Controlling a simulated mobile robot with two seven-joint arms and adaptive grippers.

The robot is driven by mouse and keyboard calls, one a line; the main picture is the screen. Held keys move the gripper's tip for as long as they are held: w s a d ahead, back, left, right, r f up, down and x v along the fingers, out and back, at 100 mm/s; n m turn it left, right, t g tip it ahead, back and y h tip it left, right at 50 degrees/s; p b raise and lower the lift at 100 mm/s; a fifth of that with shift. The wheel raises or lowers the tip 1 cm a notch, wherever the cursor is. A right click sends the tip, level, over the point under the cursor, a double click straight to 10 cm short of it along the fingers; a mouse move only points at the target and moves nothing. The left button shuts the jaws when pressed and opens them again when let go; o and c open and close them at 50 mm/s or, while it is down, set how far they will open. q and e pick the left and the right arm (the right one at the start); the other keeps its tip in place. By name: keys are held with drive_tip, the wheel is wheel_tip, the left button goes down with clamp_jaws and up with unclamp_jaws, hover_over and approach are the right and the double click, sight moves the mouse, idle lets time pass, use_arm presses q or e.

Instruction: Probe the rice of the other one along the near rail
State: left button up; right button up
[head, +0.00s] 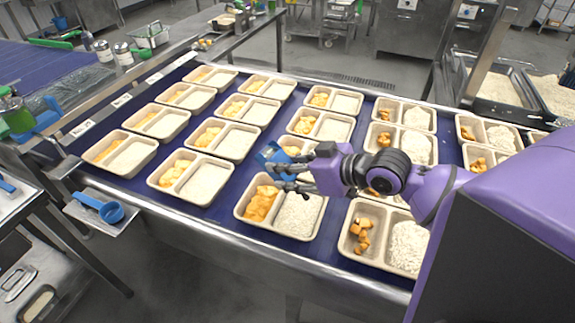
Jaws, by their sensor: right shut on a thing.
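My right gripper (284,176) is shut on a small blue device (268,154), which looks like the probe. It is above the belt, just behind a near-rail tray (240,213) with orange chunks on the left and rice (298,215) on the right. The probe's tip cannot be made out. To its right along the near rail, another tray (344,248) holds a few orange pieces and a rice mound (409,245). Further left along that rail are two more trays, one (165,190) in the middle and one (115,170) at the left. My left gripper is not in view.
More two-compartment trays fill the blue belt (222,212) behind the near row. A blue scoop (112,212) lies on a small metal shelf outside the near rail (225,236). My right arm covers part of the right-hand trays.

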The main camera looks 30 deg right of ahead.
drive_tip(key=shift+f, duration=0.8)
wheel_tip(320, 180, down, 6)
drive_tip(key=b, duration=0.4)
drive_tip(key=shift+s+f, duration=0.1)
drive_tip(key=shift+f+b, duration=0.45)
drive_tip(key=shift+b, duration=0.1)
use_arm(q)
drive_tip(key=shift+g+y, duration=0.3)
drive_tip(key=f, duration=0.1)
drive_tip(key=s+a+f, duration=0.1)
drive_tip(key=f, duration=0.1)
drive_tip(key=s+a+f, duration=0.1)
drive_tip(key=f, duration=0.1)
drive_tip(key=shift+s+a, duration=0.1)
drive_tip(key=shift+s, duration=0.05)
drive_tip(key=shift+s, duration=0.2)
use_arm(e)
drive_tip(key=shift+r, duration=0.15)
idle(2.5)
